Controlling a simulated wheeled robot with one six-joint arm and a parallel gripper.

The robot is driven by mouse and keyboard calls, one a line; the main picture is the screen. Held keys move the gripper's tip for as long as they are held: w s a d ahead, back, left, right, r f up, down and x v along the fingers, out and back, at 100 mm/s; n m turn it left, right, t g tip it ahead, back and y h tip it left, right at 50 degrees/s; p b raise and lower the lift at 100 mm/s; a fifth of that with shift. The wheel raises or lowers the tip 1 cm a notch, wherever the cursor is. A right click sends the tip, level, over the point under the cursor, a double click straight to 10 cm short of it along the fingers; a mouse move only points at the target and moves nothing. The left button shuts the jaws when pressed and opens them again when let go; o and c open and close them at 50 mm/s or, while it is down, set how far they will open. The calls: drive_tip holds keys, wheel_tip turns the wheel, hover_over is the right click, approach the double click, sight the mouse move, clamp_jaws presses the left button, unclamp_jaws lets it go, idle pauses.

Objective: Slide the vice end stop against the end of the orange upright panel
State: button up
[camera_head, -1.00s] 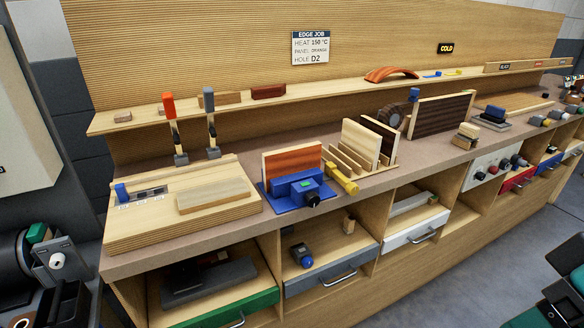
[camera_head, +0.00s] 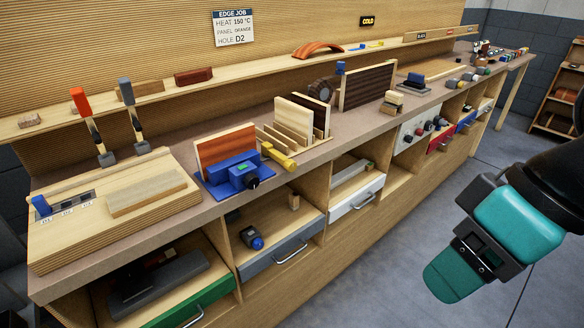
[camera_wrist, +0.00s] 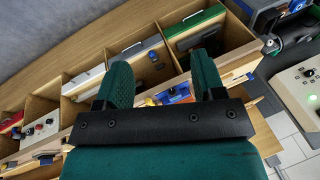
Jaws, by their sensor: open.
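The orange upright panel (camera_head: 226,150) stands on edge in the blue vice (camera_head: 232,184) on the bench. The vice has a black knob at its front and a small green part on top. I cannot clearly single out its end stop or tell any gap between it and the panel's end. The blue vice also shows small in the wrist view (camera_wrist: 179,93), partly hidden between my fingers. My gripper (camera_head: 452,277) hangs at the right, over the floor and well away from the vice. Its two teal fingers are apart in the wrist view (camera_wrist: 162,75), with nothing held.
A yellow-handled tool (camera_head: 279,156) lies right beside the vice. A wooden rack (camera_head: 312,134) with upright panels stands beyond it. A wooden board (camera_head: 85,228) is to the left. A grey drawer (camera_head: 285,252) and a green drawer (camera_head: 196,305) stick out below the bench top.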

drive_tip(key=shift+c, duration=0.4)
drive_tip(key=n+t+y+b, duration=0.3)
drive_tip(key=t+y+b, duration=0.5)
drive_tip(key=t+b, duration=1)
approach(293, 167)
drive_tip(key=w+a+r+g+p, duration=0.1)
drive_tip(key=w, duration=0.1)
drive_tip(key=w+a+r+g+p, duration=0.1)
drive_tip(key=w+a+g, duration=0.1)
drive_tip(key=w+a+r+g+p, duration=0.1)
drive_tip(key=w, duration=0.2)
drive_tip(key=shift+a, duration=0.4)
drive_tip(key=c, duration=0.6)
